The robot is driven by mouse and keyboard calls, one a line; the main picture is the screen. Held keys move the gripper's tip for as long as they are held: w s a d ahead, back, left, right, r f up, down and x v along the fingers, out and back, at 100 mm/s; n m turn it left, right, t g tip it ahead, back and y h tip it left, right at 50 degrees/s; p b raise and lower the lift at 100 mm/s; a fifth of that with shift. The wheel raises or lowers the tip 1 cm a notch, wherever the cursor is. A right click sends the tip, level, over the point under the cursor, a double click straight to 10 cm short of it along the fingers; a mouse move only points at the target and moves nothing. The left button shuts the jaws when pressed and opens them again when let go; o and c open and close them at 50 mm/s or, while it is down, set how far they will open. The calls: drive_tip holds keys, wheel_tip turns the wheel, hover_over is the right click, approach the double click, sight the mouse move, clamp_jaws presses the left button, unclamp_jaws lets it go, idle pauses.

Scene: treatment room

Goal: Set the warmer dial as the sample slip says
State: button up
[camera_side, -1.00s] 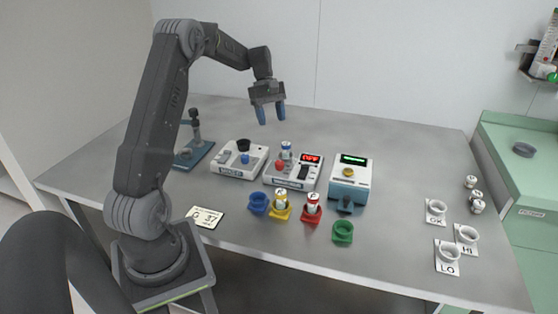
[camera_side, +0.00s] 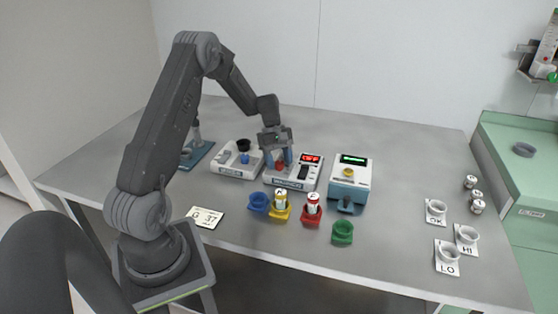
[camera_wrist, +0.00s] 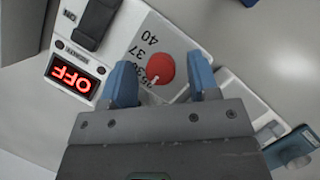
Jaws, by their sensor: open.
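The warmer (camera_side: 311,180) is a white box with a red dial (camera_wrist: 160,67), a black switch (camera_wrist: 95,22) and a display (camera_wrist: 76,78) reading OFF in red. Numbers 40 and 37 print beside the dial, with smaller ones partly hidden. A short white mark shows on the dial's lower edge, nearer the lower numbers. My gripper (camera_side: 279,161) is over the warmer, pointing down. In the wrist view its blue fingers are open, one each side of the dial; I cannot tell whether they touch it. The sample slip (camera_side: 205,217) lies at the table's front left and reads 37 beside a letter.
A mixer-like white box (camera_side: 238,171) stands close left, and a teal-and-white device (camera_side: 362,175) close right. Blue (camera_side: 259,203), yellow (camera_side: 279,214), red (camera_side: 311,218) and green (camera_side: 342,233) holders stand in front. Labelled cups and several small vials are at the right.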

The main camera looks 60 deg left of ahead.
drive_tip(key=c, duration=0.9)
drive_tip(key=shift+m, duration=0.3)
drive_tip(key=m+g, duration=0.1)
drive_tip(key=m, duration=0.2)
drive_tip(key=shift+w+g, duration=0.1)
drive_tip(key=shift+g, duration=0.2)
drive_tip(key=m+g, duration=0.1)
drive_tip(key=m, duration=0.3)
drive_tip(key=shift+y, duration=0.4)
drive_tip(key=m+g+y, duration=0.1)
drive_tip(key=m, duration=0.3)
drive_tip(key=shift+w+d+m, duration=0.1)
drive_tip(key=shift+m, duration=0.2)
drive_tip(key=shift+m+g+y, duration=0.4)
drive_tip(key=shift+m+y, duration=0.4)
drive_tip(key=shift+m, duration=0.9)
